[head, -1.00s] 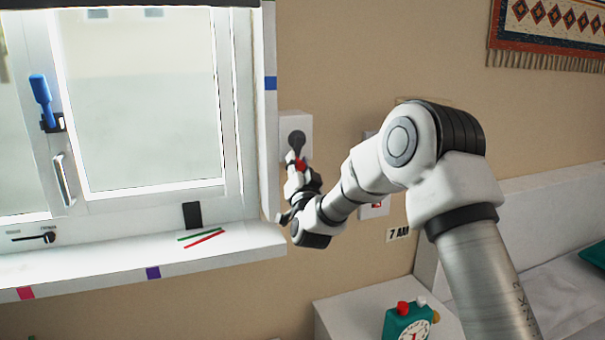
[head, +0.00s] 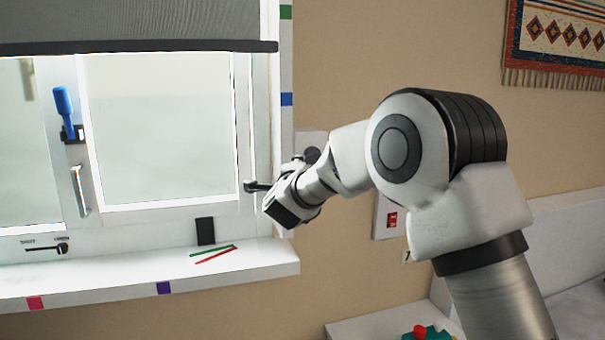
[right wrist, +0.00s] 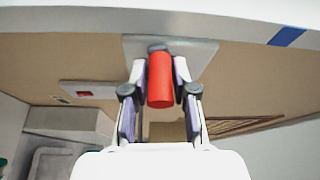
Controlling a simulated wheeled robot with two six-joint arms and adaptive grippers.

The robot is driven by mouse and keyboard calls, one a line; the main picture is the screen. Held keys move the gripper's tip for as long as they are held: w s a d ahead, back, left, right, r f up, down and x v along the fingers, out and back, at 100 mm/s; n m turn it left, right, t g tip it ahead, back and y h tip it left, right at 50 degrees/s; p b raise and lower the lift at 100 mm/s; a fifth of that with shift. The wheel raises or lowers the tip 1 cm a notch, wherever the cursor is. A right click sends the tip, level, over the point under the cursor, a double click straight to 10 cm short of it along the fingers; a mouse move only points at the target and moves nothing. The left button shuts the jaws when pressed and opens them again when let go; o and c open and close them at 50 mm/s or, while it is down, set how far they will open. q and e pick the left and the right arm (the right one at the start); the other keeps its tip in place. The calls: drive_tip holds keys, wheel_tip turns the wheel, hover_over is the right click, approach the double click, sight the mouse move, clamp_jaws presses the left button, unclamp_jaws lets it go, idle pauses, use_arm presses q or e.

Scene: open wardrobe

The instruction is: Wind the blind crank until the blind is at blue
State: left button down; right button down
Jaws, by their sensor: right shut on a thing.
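The grey blind (head: 135,22) hangs over the top of the window, its dark bottom bar (head: 135,47) level. The bar is above the blue mark (head: 287,99) on the right frame edge and below the green mark (head: 286,12). The crank's wall plate (head: 310,140) and dark hub are partly hidden behind my right arm. In the right wrist view, the crank's red handle (right wrist: 160,80) sits between the fingers of my right gripper (right wrist: 160,88), which is shut on it. In the head view the handle is hidden. My left gripper is not in view.
A red switch (head: 392,219) is on the wall right of the crank.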

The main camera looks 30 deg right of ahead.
sight(310, 146)
drive_tip(key=m, duration=0.1)
drive_tip(key=r+m, duration=0.1)
drive_tip(key=shift+a+r+m+g+y+p, duration=0.1)
drive_tip(key=shift+r+m+g+y+p, duration=0.2)
drive_tip(key=shift+g+p, duration=0.1)
drive_tip(key=shift+r+m+g+y+p, duration=0.4)
drive_tip(key=shift+r+m+y+p, duration=0.15)
drive_tip(key=shift+m, duration=0.65)
drive_tip(key=r+m+y+p, duration=0.1)
drive_tip(key=m, duration=0.1)
drive_tip(key=d+r+m+y+p, duration=0.1)
drive_tip(key=m, duration=0.1)
drive_tip(key=shift+r, duration=0.1)
drive_tip(key=m+y, duration=0.1)
drive_tip(key=d+r+m+p, duration=0.1)
drive_tip(key=m+y+p, duration=0.1)
drive_tip(key=m, duration=0.1)
drive_tip(key=shift+s+d+r+g+y, duration=0.15)
drive_tip(key=shift+s+d+g+y, duration=0.1)
drive_tip(key=shift+d+g+y, duration=0.1)
drive_tip(key=shift+s+d+r+m+y+p, duration=0.15)
drive_tip(key=shift+d+m+y+p, duration=0.45)
drive_tip(key=shift+m+y, duration=0.3)
drive_tip(key=shift+s+d+m+y, duration=0.1)
drive_tip(key=shift+d+m+y, duration=0.25)
drive_tip(key=shift+m, duration=0.45)
